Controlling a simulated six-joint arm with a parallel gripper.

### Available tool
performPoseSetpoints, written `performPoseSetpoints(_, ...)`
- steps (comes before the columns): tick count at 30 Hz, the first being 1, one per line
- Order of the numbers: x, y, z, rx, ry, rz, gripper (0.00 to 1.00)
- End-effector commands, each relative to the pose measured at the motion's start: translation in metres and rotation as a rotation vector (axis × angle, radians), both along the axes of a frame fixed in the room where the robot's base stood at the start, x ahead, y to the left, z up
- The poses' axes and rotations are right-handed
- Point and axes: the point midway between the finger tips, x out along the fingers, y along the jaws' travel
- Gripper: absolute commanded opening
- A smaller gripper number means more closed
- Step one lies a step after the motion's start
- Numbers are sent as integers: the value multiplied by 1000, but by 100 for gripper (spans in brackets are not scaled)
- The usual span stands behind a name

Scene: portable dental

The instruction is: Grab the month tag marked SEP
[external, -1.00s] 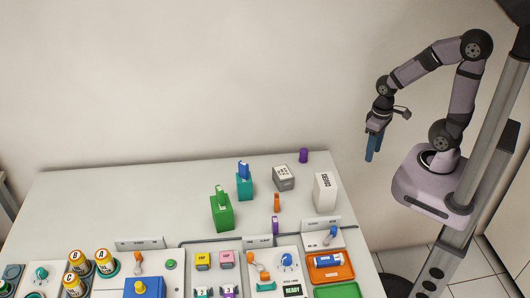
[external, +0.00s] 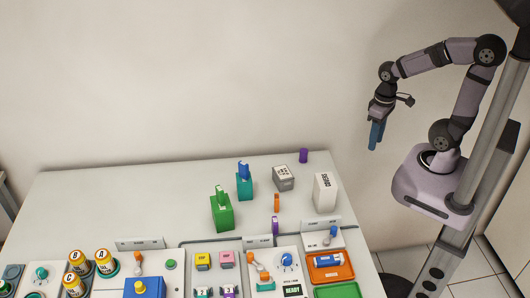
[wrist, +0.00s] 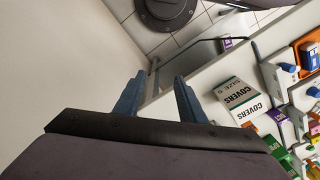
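Two small tags stand side by side near the table's front middle, a yellow one (external: 203,260) and a pink one (external: 227,258). Both carry dark lettering too small to read surely; the yellow one may read SEP. My gripper (external: 374,136) hangs in the air right of the table, far from both tags, with its blue fingers pointing down. In the wrist view the two fingers (wrist: 158,98) stand apart with nothing between them. I cannot make out either tag in the wrist view.
A white covers box (external: 325,191), a grey box (external: 283,177), a green holder (external: 221,212) and a teal holder (external: 244,187) stand behind the tags. An orange tray (external: 345,273) lies at the right. The back left of the table is clear.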

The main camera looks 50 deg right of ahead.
Motion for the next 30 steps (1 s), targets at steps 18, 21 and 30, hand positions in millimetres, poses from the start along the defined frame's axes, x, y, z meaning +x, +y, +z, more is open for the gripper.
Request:
performPoseSetpoints(18, 86, 58, -21, -384, 150, 1054, 37)
performPoseSetpoints(21, 113, 94, -23, -537, 194, 1343, 37)
performPoseSetpoints(30, 149, 245, -15, -1065, 310, 1997, 37)
